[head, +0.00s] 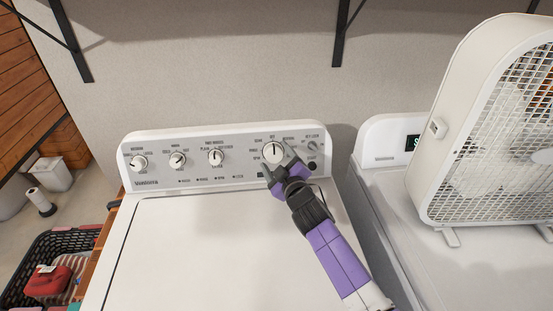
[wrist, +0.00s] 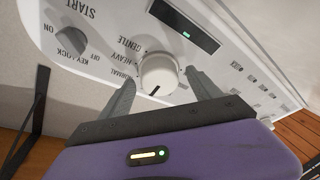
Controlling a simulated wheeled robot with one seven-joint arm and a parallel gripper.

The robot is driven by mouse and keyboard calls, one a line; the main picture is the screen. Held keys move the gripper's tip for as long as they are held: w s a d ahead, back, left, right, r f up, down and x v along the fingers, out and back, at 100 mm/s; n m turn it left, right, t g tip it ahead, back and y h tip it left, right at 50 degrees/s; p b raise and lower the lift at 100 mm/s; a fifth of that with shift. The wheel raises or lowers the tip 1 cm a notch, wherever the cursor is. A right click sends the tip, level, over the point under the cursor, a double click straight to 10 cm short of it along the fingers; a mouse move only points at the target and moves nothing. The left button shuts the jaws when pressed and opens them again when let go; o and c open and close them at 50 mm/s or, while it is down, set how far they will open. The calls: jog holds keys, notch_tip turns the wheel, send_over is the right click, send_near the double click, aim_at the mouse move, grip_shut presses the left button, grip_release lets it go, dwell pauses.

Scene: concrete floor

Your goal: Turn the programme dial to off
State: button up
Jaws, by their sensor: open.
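The programme dial (head: 273,151) is the large white knob at the right part of the left machine's control panel. In the head view its dark pointer line runs roughly upright, toward the label above it. In the wrist view, seen upside down, the dial (wrist: 159,72) shows its dark mark toward the bottom of the picture; HEAVY and GENTLE are readable beside it, and the labels below are hidden by my gripper. My gripper (head: 282,167) is open, just in front of and below the dial. In the wrist view its fingers stand on both sides of the dial, with visible gaps.
Three smaller knobs, one of them here (head: 177,159), sit left on the panel. A small key-lock knob (head: 312,147) is close on the right. A white box fan (head: 437,128) stands on the neighbouring machine (head: 383,180). Shelf brackets (head: 341,35) hang above.

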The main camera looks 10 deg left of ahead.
jog(key=shift+s+d+r, duration=0.1)
jog(key=shift+s+d, duration=0.3)
jog(key=shift+s, duration=0.05)
jog(key=p+v, duration=0.1)
jog(key=v, duration=0.5)
jog(key=shift+s, duration=0.35)
